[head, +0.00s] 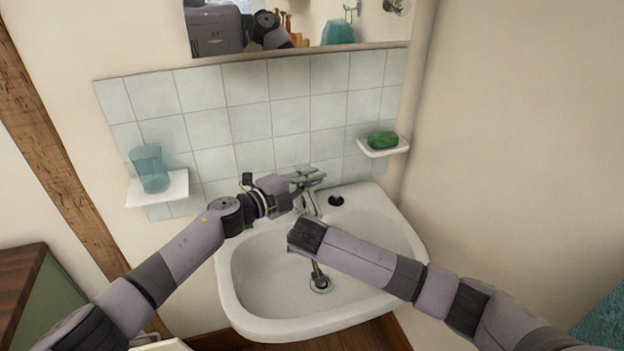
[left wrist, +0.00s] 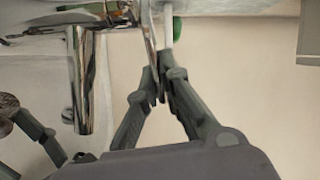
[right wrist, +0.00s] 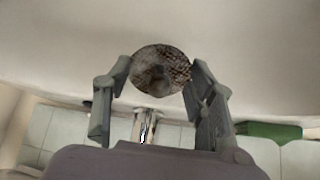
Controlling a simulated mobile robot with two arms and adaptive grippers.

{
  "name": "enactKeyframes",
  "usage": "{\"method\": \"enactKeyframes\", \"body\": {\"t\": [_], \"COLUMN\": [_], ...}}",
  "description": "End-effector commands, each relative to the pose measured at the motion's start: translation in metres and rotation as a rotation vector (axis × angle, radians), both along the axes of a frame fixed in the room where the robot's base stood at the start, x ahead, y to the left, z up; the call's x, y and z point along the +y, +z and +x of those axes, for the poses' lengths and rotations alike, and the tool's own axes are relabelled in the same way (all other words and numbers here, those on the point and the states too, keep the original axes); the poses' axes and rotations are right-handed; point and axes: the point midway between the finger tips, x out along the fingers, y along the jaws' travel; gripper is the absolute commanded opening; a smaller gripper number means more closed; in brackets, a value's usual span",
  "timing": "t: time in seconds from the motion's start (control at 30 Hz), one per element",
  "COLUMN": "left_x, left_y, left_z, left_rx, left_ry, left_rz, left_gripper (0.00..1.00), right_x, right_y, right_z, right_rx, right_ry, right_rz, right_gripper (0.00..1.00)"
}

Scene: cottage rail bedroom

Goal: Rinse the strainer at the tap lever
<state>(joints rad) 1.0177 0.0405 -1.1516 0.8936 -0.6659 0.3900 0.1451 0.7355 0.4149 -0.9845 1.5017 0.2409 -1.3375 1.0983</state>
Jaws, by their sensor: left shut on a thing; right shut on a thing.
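The chrome tap (head: 308,203) stands at the back of the white basin (head: 232,290). My left gripper (head: 312,184) is at the tap top; in the left wrist view its fingertips (left wrist: 157,78) are shut on the thin chrome lever (left wrist: 150,28), beside the spout (left wrist: 80,80). My right gripper (right wrist: 160,75) is shut on the round, dark, mesh-like strainer (right wrist: 160,70). The strainer also shows at the edge of the left wrist view (left wrist: 8,106), apart from the spout there. I cannot tell whether water runs.
A glass tumbler (head: 150,168) stands on the left shelf (head: 172,191). Green soap (head: 382,140) sits on the right dish (head: 380,153). A mirror (head: 300,30) hangs above the tiles.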

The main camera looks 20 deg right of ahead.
Motion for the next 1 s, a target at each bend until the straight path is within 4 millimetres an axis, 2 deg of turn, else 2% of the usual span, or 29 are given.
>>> {"method": "enactKeyframes", "body": {"t": [0.4,0.43,0.73,1.0], "left_x": [0.0004,0.0004,0.0003,0.0003], "left_y": [0.0039,0.0041,0.0046,0.0045], "left_z": [0.0020,0.0021,0.0021,0.0019], "left_rx": [0.004,0.003,0.001,0.001], "left_ry": [0.000,0.000,0.000,0.000], "left_rz": [0.001,0.001,0.000,0.000], "left_gripper": [0.00,0.06,0.26,0.27], "right_x": [0.0000,0.0000,0.0000,0.0000], "right_y": [0.0001,0.0001,0.0001,0.0001], "right_z": [0.0001,0.0001,0.0001,0.0001], "right_rx": [0.000,0.000,0.000,0.000], "right_ry": [0.000,0.000,0.000,0.000], "right_rz": [0.000,0.000,0.000,0.000], "right_gripper": [0.28,0.28,0.28,0.28]}}
